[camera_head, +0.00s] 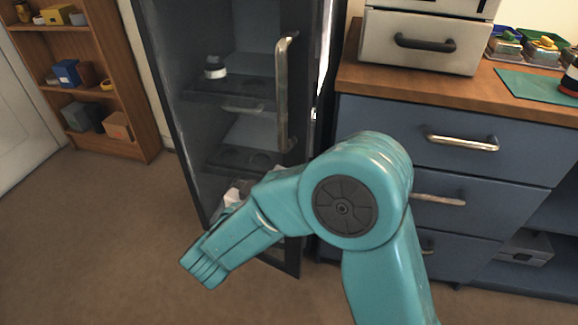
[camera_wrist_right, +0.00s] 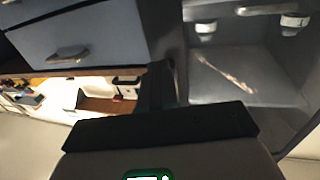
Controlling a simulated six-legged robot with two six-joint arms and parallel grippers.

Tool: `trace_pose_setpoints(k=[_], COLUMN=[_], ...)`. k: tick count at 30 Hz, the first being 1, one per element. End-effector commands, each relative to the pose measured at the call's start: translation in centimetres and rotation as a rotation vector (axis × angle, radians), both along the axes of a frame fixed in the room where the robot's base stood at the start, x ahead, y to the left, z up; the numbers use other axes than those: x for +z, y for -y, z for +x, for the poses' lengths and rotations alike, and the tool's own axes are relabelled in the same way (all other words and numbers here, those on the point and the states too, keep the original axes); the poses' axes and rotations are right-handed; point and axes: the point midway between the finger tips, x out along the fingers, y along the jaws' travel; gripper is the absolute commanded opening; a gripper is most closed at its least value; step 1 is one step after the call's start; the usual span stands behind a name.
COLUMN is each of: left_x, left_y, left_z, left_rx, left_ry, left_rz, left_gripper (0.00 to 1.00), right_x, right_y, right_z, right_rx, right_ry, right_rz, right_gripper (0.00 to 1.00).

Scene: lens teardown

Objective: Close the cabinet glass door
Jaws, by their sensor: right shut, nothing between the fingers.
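The tall dark cabinet (camera_head: 328,75) stands in the middle of the head view. Its glass door (camera_head: 292,210) has a dark frame and a long metal handle (camera_head: 284,95) near its right side. The door looks slightly ajar, its lower right corner standing out from the cabinet; a bright strip shows at the right edge. My right arm crosses in front of the lower door. My right gripper (camera_wrist_right: 156,85) shows in the wrist view with dark fingers shut and empty; its fingertips are hidden in the head view. Whether it touches the door cannot be told. My left gripper is not in view.
A lens (camera_head: 215,67) stands on a cabinet shelf. Blue drawers (camera_head: 480,150) under a wooden counter (camera_head: 500,98) stand close on the right; a wooden shelf unit (camera_head: 115,80) stands at left. Open brown floor (camera_head: 90,230) lies at lower left.

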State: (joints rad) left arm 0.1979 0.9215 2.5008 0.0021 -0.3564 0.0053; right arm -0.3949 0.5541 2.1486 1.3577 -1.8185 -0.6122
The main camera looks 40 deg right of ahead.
Motion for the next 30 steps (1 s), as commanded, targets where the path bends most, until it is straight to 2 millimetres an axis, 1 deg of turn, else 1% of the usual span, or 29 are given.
trace_pose_setpoints(k=[1,3,6,9,14,23,25,28,30], left_x=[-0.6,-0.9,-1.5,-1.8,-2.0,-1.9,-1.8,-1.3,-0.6], left_y=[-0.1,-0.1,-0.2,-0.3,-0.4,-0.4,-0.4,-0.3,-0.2], left_z=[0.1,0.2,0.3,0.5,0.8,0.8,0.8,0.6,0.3], left_rx=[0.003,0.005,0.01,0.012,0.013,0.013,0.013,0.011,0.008], left_ry=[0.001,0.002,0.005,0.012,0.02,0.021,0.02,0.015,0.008], left_rz=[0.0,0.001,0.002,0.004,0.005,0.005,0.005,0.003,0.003], left_gripper=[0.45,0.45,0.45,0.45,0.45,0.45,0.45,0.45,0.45], right_x=[-0.3,-0.3,-0.3,-0.2,-0.1,0.0,0.0,0.2,0.4], right_y=[1.2,2.4,3.8,4.8,5.3,5.1,5.4,6.7,8.4], right_z=[0.5,1.0,1.8,2.3,2.7,2.7,2.7,3.3,3.9], right_rx=[-0.006,-0.005,-0.003,-0.003,-0.001,-0.001,0.001,0.026,0.058], right_ry=[0.003,0.002,0.002,0.001,0.0,0.0,0.0,0.001,0.001], right_rz=[0.004,0.002,0.002,0.002,0.001,0.001,0.001,0.002,0.002], right_gripper=[0.0,0.0,0.0,0.0,0.0,0.0,0.0,0.0,0.0])
